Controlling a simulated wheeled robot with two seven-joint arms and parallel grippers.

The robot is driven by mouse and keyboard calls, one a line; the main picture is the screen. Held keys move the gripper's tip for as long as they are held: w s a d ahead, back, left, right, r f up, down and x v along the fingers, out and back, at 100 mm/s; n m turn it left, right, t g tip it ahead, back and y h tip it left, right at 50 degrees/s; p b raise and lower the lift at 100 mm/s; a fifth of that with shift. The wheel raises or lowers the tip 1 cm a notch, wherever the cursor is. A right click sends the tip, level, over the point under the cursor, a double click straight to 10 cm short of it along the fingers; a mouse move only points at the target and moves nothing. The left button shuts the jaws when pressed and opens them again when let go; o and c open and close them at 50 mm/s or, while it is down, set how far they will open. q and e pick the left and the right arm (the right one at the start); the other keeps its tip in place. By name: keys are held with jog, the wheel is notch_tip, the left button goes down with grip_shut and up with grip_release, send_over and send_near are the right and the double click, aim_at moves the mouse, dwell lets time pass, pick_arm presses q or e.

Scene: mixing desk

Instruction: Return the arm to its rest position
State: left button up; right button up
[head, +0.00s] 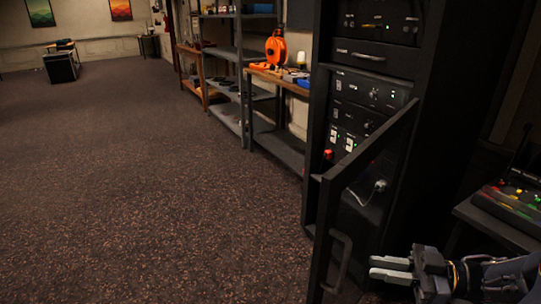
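My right gripper (391,268) is at the bottom right, its arm coming in from the right edge. Its two pale fingers point left towards the lower part of the open rack door (366,160) and its handle (341,262). The fingers lie close together, and I cannot tell whether a gap is left between them. I see nothing held in them. I cannot tell whether the fingers touch the door; the handle appears a little left of the fingertips. My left gripper and arm are not in view.
The black equipment rack (426,75) stands behind the door, which juts out into the room. A mixing desk (513,203) with lit coloured controls is at the right, above my arm. Shelves (277,145) line the wall. The carpeted floor (150,190) on the left is clear.

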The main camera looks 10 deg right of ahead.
jog(key=w+d+r+m+t+h, duration=0.35)
jog(key=w+m+h, duration=0.2)
jog(key=h, duration=0.25)
jog(key=w+d+r+m+t+h, duration=0.2)
jog(key=w+d+m+t+h, duration=0.3)
jog(key=h, duration=0.4)
jog(key=s+a+f+m+g+y, duration=0.2)
jog(key=s+a+f+g, duration=0.35)
jog(key=s+a, duration=0.35)
jog(key=s+a+f+m+g+y, duration=0.25)
jog(key=s+a+f+g, duration=0.3)
jog(key=s+a, duration=0.4)
notch_tip(320, 180, up, 14)
jog(key=n+p, duration=0.1)
jog(key=p, duration=1.4)
jog(key=shift+s+r, duration=0.25)
jog(key=shift+s, duration=0.05)
jog(key=shift+y, duration=0.25)
